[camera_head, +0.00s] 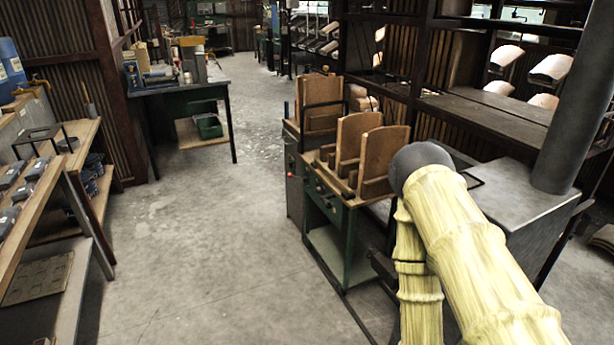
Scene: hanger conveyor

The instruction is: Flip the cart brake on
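I cannot make out a cart brake. A green-framed cart or bench (327,203) stands right of centre, with upright wooden holders (357,144) on top. A grey-fronted unit with a similar wooden holder (320,103) stands just behind it. I cannot tell whether either is the cart, and no brake lever shows clearly on them. My yellow-sleeved arm with its grey joint covers the lower right and hides part of the green-framed bench's right side. My gripper is not in view.
Bare concrete floor (205,245) lies open from the centre to the lower left. Wooden shelves with small parts (35,172) line the left edge. A dark-topped table (182,90) stands at the back left. A grey cylindrical post (575,100) and metal surface (520,203) are at the right.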

